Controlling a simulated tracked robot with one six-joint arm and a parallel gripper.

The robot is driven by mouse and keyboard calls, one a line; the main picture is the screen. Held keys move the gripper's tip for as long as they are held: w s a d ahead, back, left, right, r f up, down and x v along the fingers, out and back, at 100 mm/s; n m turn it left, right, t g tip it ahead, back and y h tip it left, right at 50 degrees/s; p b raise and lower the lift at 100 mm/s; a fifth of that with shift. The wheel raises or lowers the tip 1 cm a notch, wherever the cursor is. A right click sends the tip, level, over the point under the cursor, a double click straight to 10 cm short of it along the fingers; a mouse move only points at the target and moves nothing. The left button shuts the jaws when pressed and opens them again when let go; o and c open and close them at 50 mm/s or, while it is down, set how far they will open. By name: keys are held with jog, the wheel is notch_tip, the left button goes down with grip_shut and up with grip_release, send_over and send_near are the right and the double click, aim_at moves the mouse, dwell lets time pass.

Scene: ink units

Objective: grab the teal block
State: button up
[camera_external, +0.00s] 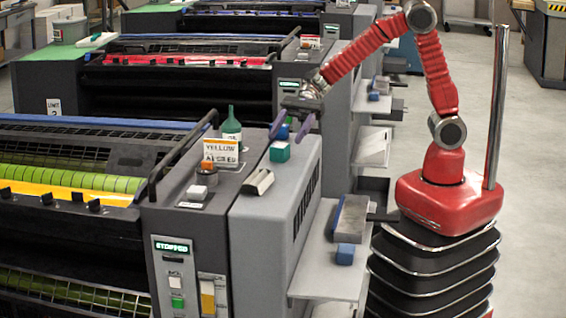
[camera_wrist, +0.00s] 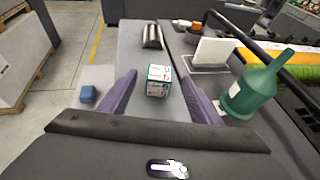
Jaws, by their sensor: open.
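The teal block (camera_external: 279,151) sits on the light grey top of the press side cabinet. In the wrist view the teal block (camera_wrist: 158,80) shows pale faces with red and green marks, and it lies between my two purple fingers in the picture. My gripper (camera_external: 288,137) is open, pointing down above the block. In the wrist view my gripper (camera_wrist: 158,80) has one finger on each side of the block, with a visible gap on both sides. Whether the fingertips are level with the block cannot be told.
A green bottle (camera_external: 231,130) stands close by, near the right finger in the wrist view (camera_wrist: 255,90). A "YELLOW" sign (camera_external: 221,153) and a metal wedge (camera_external: 258,182) are near. A blue block (camera_external: 345,254) lies on the lower shelf (camera_external: 322,280).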

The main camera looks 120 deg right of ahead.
aim_at(280, 145)
jog(key=shift+w+a+f, duration=0.1)
jog(key=shift+w+a, duration=0.05)
jog(key=shift+w, duration=0.15)
jog(key=shift+x, duration=2.6)
jog(key=shift+c, duration=0.2)
jog(key=c, duration=1.1)
notch_tip(280, 145, up, 10)
